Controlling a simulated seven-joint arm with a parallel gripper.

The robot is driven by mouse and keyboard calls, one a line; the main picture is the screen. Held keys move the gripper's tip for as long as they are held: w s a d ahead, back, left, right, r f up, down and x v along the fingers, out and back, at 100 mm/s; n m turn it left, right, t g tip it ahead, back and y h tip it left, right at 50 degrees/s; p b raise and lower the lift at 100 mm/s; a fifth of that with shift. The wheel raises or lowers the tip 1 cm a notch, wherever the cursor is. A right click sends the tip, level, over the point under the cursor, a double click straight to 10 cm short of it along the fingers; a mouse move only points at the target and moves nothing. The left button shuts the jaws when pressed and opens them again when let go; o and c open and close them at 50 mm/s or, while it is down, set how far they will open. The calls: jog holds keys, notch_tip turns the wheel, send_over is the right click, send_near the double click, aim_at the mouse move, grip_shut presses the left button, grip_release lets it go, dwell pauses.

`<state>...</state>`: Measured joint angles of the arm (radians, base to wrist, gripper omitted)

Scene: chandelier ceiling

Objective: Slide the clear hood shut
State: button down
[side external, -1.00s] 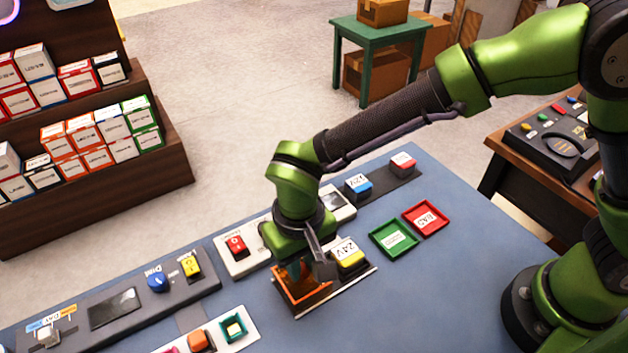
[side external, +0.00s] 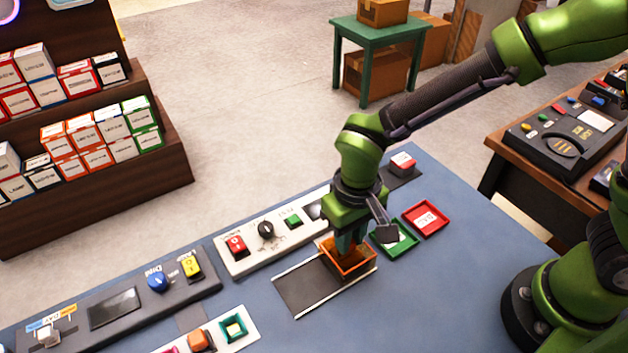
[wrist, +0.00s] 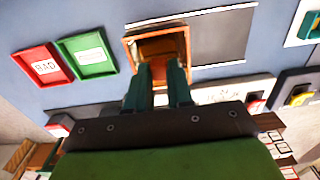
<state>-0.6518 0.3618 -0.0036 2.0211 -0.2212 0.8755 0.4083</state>
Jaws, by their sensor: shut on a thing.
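The hood (side external: 363,268) is a see-through box with an orange rim. It sits at the right end of a dark base plate (side external: 308,288) with light rails along its edges. My gripper (side external: 348,248) points down into the hood and is shut on it. In the wrist view my two fingers (wrist: 160,72) reach to the hood's near edge, and the hood (wrist: 183,42) lies at the left end of the dark plate (wrist: 225,38). The yellow block labelled 24V is not visible now; the hood stands where it was.
A green tray (side external: 405,246) is close beside the hood, with a red tray (side external: 426,219) farther right. Behind is a white panel (side external: 252,262) with a red switch, black knob and green button. A dark panel (side external: 150,300) lies left.

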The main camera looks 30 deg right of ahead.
jog(key=shift+w+d, duration=0.1)
jog(key=shift+d, duration=0.25)
jog(key=c, duration=1.2)
grip_release()
jog(key=shift+o, duration=1)
jog(key=shift+a, duration=0.1)
notch_tip(320, 180, up, 17)
jog(key=shift+r, duration=0.1)
notch_tip(320, 180, up, 5)
jog(key=shift+f, duration=0.1)
jog(key=shift+c, duration=0.3)
